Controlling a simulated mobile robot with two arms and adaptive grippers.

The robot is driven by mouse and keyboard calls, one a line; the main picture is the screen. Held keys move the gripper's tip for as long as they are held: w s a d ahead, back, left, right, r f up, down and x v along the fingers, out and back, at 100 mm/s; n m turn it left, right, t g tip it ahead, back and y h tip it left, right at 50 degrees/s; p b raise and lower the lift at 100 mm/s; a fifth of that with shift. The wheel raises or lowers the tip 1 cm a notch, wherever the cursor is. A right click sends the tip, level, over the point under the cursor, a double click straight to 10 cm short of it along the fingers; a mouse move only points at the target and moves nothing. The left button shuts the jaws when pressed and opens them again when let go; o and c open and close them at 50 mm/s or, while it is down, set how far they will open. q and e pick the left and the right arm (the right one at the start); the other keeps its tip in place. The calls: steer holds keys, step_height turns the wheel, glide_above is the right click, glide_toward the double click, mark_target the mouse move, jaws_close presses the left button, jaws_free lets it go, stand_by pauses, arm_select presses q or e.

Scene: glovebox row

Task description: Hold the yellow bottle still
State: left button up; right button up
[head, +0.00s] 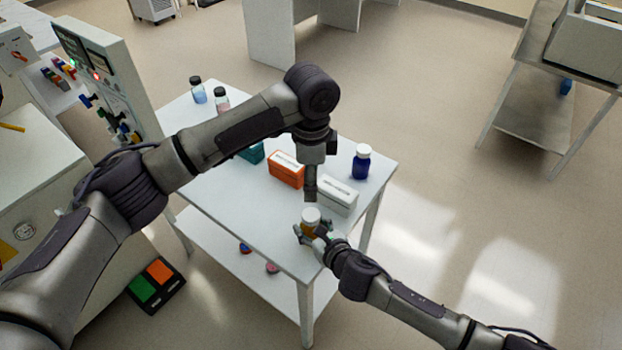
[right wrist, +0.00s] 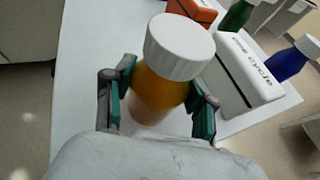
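The yellow bottle (head: 308,229), amber with a white cap, stands upright near the front corner of the white table (head: 262,222). In the right wrist view the bottle (right wrist: 160,92) sits between the teal-padded fingers of my right gripper (right wrist: 160,98), which press in from both sides and look shut on it. The head view shows my right gripper (head: 314,231) around the bottle, low on its body. My left gripper (head: 311,190) points down just above and behind the white cap. It is seen edge-on, so its opening is unclear.
A blue bottle (head: 360,164) stands at the table's right edge. Two small bottles (head: 198,91) stand at the far left. The front left tabletop is clear.

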steer(key=o, duration=0.5)
steer(key=v, duration=1.2)
steer(key=shift+f, duration=0.1)
